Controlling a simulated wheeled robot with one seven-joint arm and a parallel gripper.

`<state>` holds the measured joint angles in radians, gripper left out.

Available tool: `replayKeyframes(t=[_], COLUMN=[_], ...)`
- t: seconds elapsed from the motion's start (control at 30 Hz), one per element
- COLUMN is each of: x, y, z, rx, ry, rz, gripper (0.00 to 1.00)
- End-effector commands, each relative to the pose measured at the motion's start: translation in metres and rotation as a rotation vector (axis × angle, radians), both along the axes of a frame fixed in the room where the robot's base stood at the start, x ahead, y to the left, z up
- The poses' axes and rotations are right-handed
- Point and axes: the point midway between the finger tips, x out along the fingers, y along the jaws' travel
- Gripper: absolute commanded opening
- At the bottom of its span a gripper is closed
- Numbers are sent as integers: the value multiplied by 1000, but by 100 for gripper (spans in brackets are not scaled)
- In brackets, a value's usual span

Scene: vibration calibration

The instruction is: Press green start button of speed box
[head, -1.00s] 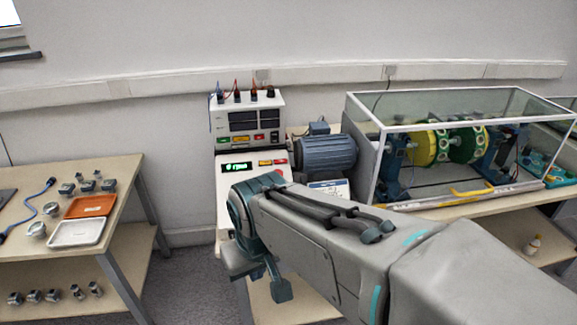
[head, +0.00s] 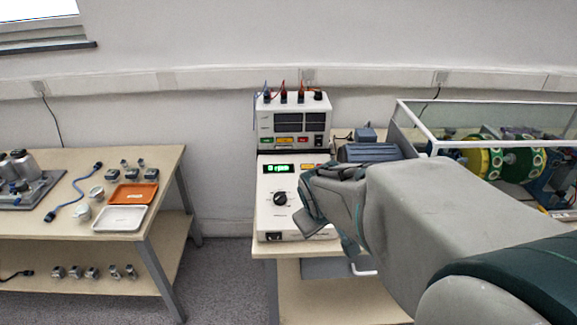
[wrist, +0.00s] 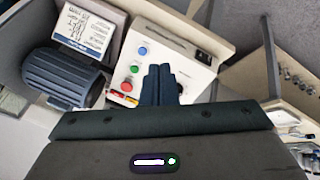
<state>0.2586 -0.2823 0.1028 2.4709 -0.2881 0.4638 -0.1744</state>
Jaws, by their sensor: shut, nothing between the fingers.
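The speed box is a white sloped box (head: 268,205) with a green "rpm" display and a black knob, on the bench in the head view. My arm and gripper cover its right part there. In the wrist view the box (wrist: 178,38) shows a green button (wrist: 134,69) between a blue button (wrist: 143,51) and a red button (wrist: 126,86). My gripper (wrist: 159,69) is shut and empty, its fingers in front of the box panel. They appear just right of the green button and hide part of the panel. I cannot tell whether they touch it.
A power unit (head: 292,122) with cables stands behind the speed box. A motor (wrist: 62,78) and a label card (wrist: 84,30) are beside it. A glass-sided rig (head: 490,150) is at right. A separate table (head: 60,225) with trays stands left.

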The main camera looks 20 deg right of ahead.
Motion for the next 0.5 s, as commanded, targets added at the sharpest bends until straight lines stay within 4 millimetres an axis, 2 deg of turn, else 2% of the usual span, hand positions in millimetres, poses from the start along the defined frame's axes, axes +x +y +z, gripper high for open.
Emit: replayKeyframes(t=[0.03,0.2,0.33,0.5], x=[18,72,103,122], y=[-19,-59,-75,-83], z=[2,-4,-11,-15], rx=[-59,-226,-295,-339], ry=[-19,-119,-217,-388], rz=[57,326,543,780], gripper=[0,0,0,0])
